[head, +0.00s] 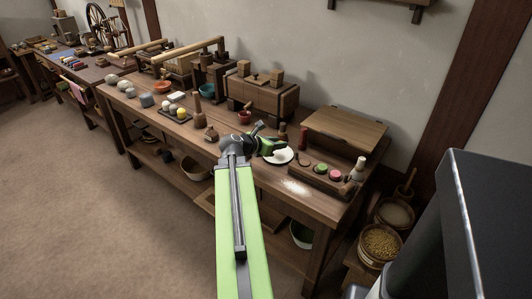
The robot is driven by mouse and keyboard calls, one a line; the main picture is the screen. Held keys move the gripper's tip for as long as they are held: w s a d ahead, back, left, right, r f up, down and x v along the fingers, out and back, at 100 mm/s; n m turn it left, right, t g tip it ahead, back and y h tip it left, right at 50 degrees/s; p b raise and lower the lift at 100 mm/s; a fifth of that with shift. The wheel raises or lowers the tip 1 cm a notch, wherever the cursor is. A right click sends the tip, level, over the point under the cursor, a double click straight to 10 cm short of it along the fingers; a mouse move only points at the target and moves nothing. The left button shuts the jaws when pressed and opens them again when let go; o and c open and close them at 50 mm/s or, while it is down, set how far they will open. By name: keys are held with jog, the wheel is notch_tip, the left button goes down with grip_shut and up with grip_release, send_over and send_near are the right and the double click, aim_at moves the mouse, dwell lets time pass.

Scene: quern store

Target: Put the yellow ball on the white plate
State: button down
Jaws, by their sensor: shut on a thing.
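The white plate (281,158) lies on the wooden workbench, right of the middle. My gripper (274,147) is over the plate's far left side and hides part of it. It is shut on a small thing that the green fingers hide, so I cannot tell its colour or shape. Whether it touches the plate is not clear. A small yellowish round thing (181,114) is on a dark tray (166,114) further left on the bench; it is too small to be sure it is a ball.
A wooden box with coloured round things (321,169) stands right of the plate. A red bowl (245,117), a brown bottle (197,109) and wooden presses (262,92) stand further left and behind. White powder (295,187) lies near the front edge.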

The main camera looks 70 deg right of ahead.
aim_at(276, 157)
jog(key=shift+s, duration=0.1)
notch_tip(276, 157, down, 4)
jog(key=b, duration=0.4)
jog(key=shift+f, duration=0.2)
jog(key=shift+w+r, duration=0.25)
jog(key=shift+f, duration=0.25)
jog(key=c, duration=1.1)
grip_release()
jog(key=shift+r, duration=0.1)
jog(key=shift+r, duration=0.1)
